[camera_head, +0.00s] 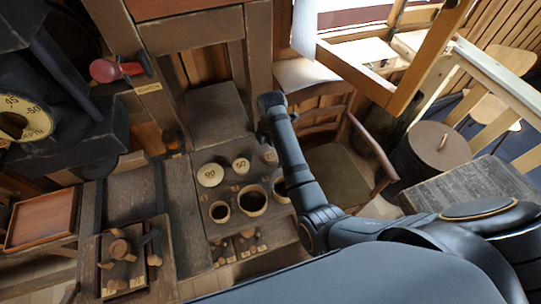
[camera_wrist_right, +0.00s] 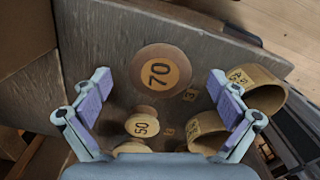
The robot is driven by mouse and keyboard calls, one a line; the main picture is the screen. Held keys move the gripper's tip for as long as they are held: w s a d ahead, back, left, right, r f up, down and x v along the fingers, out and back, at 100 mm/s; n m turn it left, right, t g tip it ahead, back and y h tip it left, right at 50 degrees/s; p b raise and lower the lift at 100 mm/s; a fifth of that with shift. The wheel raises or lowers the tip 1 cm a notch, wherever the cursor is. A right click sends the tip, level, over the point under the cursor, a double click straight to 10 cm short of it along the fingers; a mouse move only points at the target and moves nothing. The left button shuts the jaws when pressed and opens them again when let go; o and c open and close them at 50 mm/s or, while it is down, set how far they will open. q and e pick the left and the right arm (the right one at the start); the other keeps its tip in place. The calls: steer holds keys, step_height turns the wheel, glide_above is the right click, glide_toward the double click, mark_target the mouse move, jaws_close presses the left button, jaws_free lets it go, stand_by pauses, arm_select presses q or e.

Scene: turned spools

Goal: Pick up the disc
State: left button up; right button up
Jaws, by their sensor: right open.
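A round disc marked 70 (camera_wrist_right: 160,72), with a brown rim and a paler face, lies flat on a worn wooden surface in the right wrist view. A larger numbered disc (camera_head: 210,175), which seems to be the same one, shows in the head view. My right gripper (camera_wrist_right: 159,79) is open and empty, with one finger on each side of the disc in the picture. I cannot tell its height above the disc. In the head view my right gripper (camera_head: 267,132) hangs at the upper right of the bench, fingers mostly hidden. My left gripper is not in view.
A smaller piece marked 50 (camera_wrist_right: 143,123) stands close to the disc. Hollow wooden rings (camera_head: 252,200) sit beside them. A dial machine (camera_head: 22,120) stands at far left, a tray (camera_head: 42,218) below it. A chair (camera_head: 340,172) is right of the bench.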

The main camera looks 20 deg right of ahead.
steer(key=shift+f, duration=0.15)
stand_by(0.4)
steer(key=shift+c, duration=0.3)
steer(key=c, duration=0.9)
